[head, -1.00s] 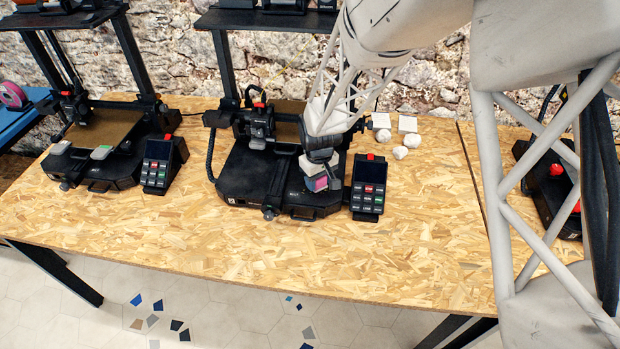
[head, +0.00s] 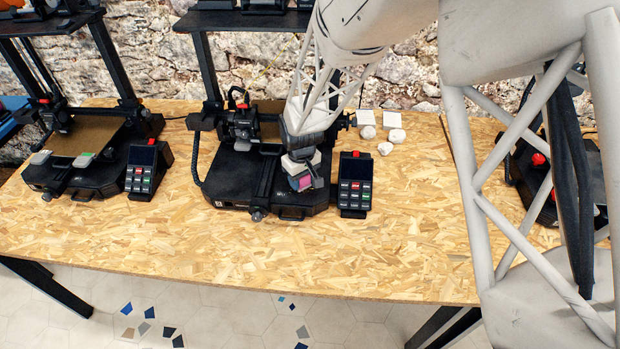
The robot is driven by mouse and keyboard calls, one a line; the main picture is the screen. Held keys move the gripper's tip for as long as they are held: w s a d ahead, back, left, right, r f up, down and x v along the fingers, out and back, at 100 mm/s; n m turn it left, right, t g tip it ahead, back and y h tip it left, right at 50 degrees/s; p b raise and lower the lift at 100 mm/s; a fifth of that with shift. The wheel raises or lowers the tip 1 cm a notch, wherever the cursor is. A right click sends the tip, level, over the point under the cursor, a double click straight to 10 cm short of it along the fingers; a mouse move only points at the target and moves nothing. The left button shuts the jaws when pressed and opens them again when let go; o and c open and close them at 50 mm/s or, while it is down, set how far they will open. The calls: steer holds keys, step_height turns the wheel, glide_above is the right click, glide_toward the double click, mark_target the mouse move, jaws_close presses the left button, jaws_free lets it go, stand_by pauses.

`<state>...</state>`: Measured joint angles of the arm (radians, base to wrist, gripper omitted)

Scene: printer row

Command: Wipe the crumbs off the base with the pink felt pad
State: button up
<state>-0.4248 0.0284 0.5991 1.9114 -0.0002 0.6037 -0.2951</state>
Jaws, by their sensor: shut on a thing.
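My gripper (head: 303,176) is over the right-hand part of the black base (head: 232,182) of the middle printer. It is shut on a small block with a pink face, which I take to be the pink felt pad (head: 304,183). The pad is low over the base, near its front right. I cannot tell whether it touches the surface. The fingers and part of the pad are hard to make out. I cannot make out crumbs on the dark base, and my gripper hides part of it.
A control panel (head: 355,184) stands close to the right of the base. The printer's print head (head: 243,125) and frame rise behind. White lumps (head: 396,135) and white square pieces (head: 393,118) lie at the back right. Another printer (head: 85,150) stands left. The table's front (head: 250,255) is clear.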

steer(key=shift+a, duration=1.9)
step_height(320, 180, up, 8)
steer(key=shift+d, duration=0.1)
steer(key=shift+s, duration=0.5)
steer(key=shift+f, duration=0.1)
